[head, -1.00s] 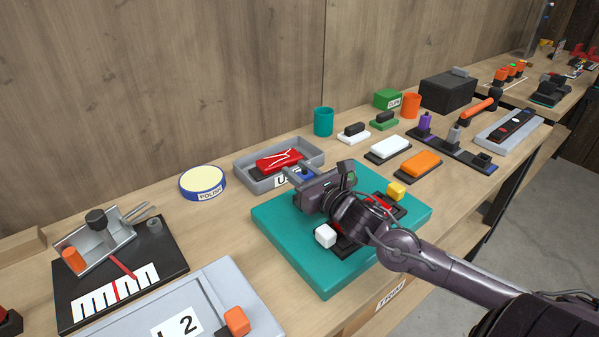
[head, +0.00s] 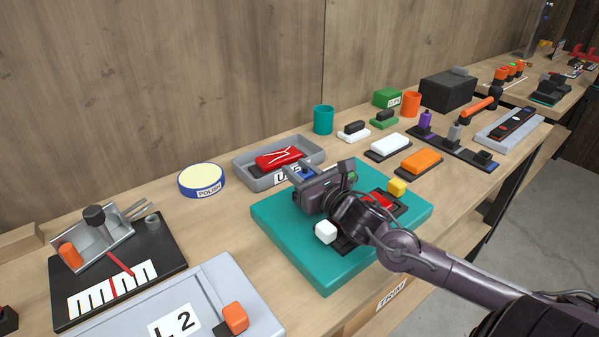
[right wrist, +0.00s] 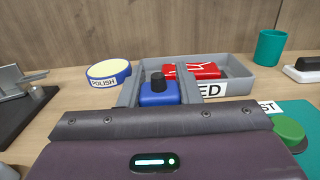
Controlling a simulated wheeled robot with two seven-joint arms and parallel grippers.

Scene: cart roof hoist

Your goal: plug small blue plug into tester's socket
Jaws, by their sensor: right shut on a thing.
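The small blue plug (right wrist: 159,94), a blue block with a black knob on top, is between the fingers of my right gripper (right wrist: 153,88), which is shut on it. In the head view the plug (head: 307,173) and my right gripper (head: 300,173) are over the back left edge of the teal mat (head: 322,281), just in front of the grey tray. In the right wrist view a green dome (right wrist: 288,132) and a white label ending in "ST" (right wrist: 268,107) show at the right, on a teal surface. I cannot make out the tester's socket. My left gripper is out of view.
The grey tray (head: 320,150) holds a red packet (head: 279,158).

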